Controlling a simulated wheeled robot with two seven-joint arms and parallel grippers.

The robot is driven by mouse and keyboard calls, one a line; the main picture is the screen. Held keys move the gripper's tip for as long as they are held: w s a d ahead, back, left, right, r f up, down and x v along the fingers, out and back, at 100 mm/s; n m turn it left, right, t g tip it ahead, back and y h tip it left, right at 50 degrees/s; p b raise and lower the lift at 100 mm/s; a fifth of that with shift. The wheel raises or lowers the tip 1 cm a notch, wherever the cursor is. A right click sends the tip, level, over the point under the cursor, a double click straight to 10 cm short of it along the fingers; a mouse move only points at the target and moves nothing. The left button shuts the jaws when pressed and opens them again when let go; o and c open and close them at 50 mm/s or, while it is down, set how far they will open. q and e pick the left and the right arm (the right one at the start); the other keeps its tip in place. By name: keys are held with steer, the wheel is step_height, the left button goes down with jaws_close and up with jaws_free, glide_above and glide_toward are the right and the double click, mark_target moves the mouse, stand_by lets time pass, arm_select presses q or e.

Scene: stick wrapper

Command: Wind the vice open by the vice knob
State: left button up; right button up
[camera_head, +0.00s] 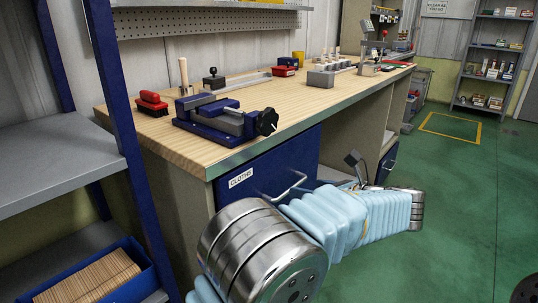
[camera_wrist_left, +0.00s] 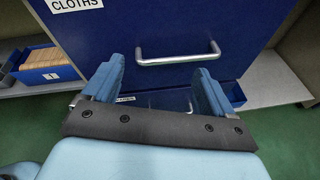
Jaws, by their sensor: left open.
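The blue and grey vice (camera_head: 215,117) sits on the wooden bench top near its front edge. Its black vice knob (camera_head: 266,122) is at the right end, facing the bench's front. I cannot tell the gap of the vice jaws clearly. My left gripper (camera_wrist_left: 156,88) is open and empty in the left wrist view, its two blue fingers spread apart. It is below bench level, in front of the drawer, apart from the vice and knob. In the head view my arm hides its fingertips. My right gripper is not in view.
The bench (camera_head: 130,120) carries a red brush (camera_head: 151,104) left of the vice and several items further back. A blue drawer marked CLOTHS (camera_head: 262,165) has a metal handle (camera_wrist_left: 178,56) ahead of my left gripper. A grey shelf (camera_head: 60,172) stands at left. Green floor at right is open.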

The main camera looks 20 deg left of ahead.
mark_target(270, 121)
arm_select(q)
steer(key=s+d+r+n+y, duration=0.15)
steer(key=s+r, duration=0.25)
steer(key=r, duration=0.4)
steer(key=s+d+r+y, duration=0.1)
steer(key=s+r+y, duration=0.2)
steer(key=r, duration=0.6)
steer(key=shift+h, duration=0.25)
steer(key=x, duration=1.3)
steer(key=shift+a+f, duration=0.25)
steer(key=shift+f, duration=0.15)
steer(key=c, duration=1)
steer(key=shift+o, duration=0.2)
steer(key=shift+s+r+n, duration=0.1)
steer(key=shift+r+n, duration=0.05)
steer(key=shift+n, duration=0.6)
steer(key=shift+n+p, duration=0.4)
steer(key=shift+n, duration=0.2)
steer(key=n, duration=0.3)
